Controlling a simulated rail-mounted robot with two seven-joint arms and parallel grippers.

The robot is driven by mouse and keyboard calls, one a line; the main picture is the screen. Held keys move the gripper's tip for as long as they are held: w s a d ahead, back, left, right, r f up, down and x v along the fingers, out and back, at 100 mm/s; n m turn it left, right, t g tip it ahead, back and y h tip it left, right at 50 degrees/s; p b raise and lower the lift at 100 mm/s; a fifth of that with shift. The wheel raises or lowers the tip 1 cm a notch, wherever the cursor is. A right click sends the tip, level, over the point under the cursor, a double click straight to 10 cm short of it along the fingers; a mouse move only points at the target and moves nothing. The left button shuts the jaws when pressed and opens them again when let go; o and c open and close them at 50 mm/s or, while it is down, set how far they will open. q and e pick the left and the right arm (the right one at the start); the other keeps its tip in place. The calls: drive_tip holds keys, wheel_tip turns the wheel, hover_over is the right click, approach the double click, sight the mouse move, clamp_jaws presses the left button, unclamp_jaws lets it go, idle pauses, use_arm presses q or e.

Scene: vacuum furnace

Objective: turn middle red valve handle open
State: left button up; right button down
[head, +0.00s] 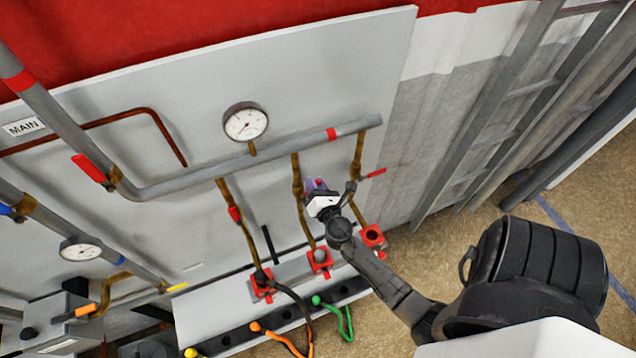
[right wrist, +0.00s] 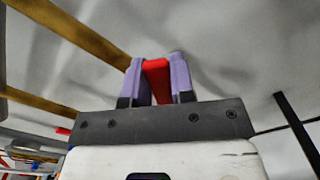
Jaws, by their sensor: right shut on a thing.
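In the head view, three brass drop pipes hang from a grey pipe, and my right gripper (head: 315,186) is at the middle drop pipe (head: 297,182). In the right wrist view, the purple fingers of my right gripper (right wrist: 157,80) are shut on the middle red valve handle (right wrist: 157,78), one finger on each side of it. In the head view the fingers and gripper body mostly hide this handle. My left gripper is in neither view.
Red handles sit on the left drop pipe (head: 234,213) and the right drop pipe (head: 376,172). A round gauge (head: 246,122) stands above the grey pipe (head: 220,175). Below are red sockets (head: 320,260) and coloured hoses. Open floor (head: 450,250) lies to the right.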

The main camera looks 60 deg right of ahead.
drive_tip(key=shift+w+a+r+n, duration=0.25)
drive_tip(key=shift+a+n, duration=0.05)
drive_tip(key=shift+n, duration=0.3)
drive_tip(key=shift+p, duration=0.3)
drive_tip(key=c, duration=1)
unclamp_jaws()
drive_tip(key=shift+o, duration=0.2)
drive_tip(key=b+v, duration=0.4)
drive_tip(key=v, duration=1)
